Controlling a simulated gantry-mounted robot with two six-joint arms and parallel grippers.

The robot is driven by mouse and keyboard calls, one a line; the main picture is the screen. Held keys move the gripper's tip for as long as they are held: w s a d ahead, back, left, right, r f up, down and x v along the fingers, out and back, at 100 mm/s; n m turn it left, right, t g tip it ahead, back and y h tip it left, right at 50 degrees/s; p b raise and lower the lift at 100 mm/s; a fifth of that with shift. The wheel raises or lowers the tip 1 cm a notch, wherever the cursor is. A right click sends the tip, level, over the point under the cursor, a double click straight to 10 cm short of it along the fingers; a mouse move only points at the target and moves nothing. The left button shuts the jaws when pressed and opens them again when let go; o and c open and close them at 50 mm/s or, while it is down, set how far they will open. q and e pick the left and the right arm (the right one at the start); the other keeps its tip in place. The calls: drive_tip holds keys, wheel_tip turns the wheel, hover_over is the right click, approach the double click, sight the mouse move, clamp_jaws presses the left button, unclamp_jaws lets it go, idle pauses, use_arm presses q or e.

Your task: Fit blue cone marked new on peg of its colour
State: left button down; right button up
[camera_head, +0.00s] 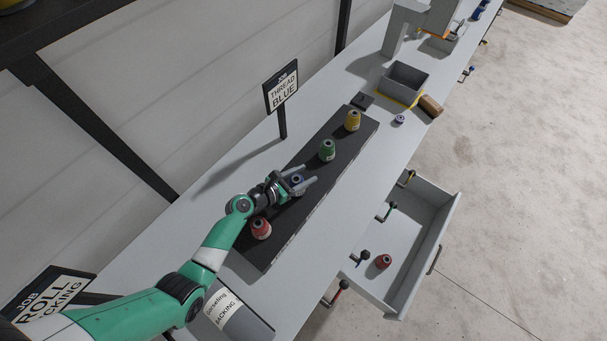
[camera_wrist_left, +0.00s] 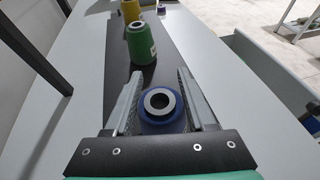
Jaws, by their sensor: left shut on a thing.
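A blue cone (camera_head: 297,179) with a pale top ring stands over the black peg strip (camera_head: 258,255), between the red and green cones. My left gripper (camera_head: 302,181) is shut on it, with one finger on each side. In the left wrist view the blue cone (camera_wrist_left: 162,108) is upright between the fingers, and its open centre faces the camera. Its lower part and any peg under it are hidden, and I cannot read a mark on it. My right gripper is not in view.
On the strip are a red cone (camera_head: 260,228), a green cone (camera_head: 327,150) and a yellow cone (camera_head: 352,121). A small blue-purple spool (camera_head: 399,119) stands near a grey bin (camera_head: 404,82). An open drawer (camera_head: 402,283) in front holds another red cone (camera_head: 383,261).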

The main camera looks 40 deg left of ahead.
use_arm(q)
drive_tip(key=shift+f, duration=0.3)
drive_tip(key=shift+c, duration=0.8)
unclamp_jaws()
drive_tip(key=shift+r, duration=0.1)
drive_tip(key=shift+s+r, duration=0.15)
drive_tip(key=shift+s, duration=0.15)
drive_tip(key=p+v, duration=0.3)
drive_tip(key=v, duration=0.8)
